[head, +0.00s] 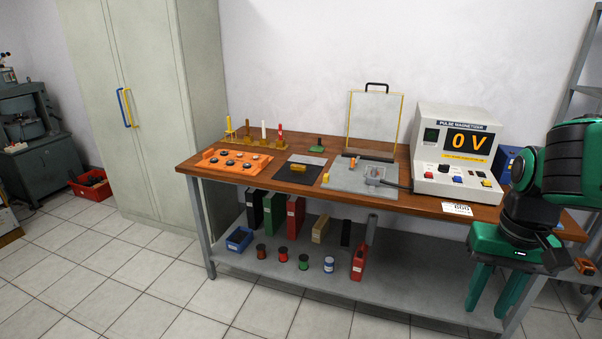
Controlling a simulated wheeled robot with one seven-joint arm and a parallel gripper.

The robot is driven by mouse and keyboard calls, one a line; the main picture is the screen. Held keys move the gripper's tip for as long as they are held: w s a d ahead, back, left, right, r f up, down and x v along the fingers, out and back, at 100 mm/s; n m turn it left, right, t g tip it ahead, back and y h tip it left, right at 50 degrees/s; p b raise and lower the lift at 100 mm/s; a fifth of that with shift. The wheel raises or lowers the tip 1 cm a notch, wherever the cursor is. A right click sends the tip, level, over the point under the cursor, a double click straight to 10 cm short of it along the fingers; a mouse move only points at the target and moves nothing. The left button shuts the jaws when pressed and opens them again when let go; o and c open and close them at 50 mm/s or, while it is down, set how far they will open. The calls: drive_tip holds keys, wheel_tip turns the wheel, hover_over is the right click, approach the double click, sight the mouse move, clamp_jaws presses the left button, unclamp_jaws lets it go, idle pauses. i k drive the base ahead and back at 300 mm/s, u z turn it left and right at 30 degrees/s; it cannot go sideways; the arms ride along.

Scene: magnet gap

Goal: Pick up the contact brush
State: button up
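I cannot tell for sure which item is the contact brush. An orange-tipped part (353,163) stands on a grey plate (343,180) beside a small metal block (374,174). My gripper (487,312) hangs at the lower right, in front of the bench's right end. Its two green fingers point down and are apart, with nothing between them. It is far from all these items.
The pulse magnetizer (430,146), reading 0 V, stands at the bench's right. An upright clear panel (375,118) stands behind the plate. An orange tray (213,166) and several upright sticks on wooden stands are at left. A lower shelf (285,268) holds binders and spools.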

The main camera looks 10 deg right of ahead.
sight(295, 168)
drive_tip(key=z, duration=0.25)
drive_tip(key=i, duration=1.95)
drive_tip(key=u, duration=0.45)
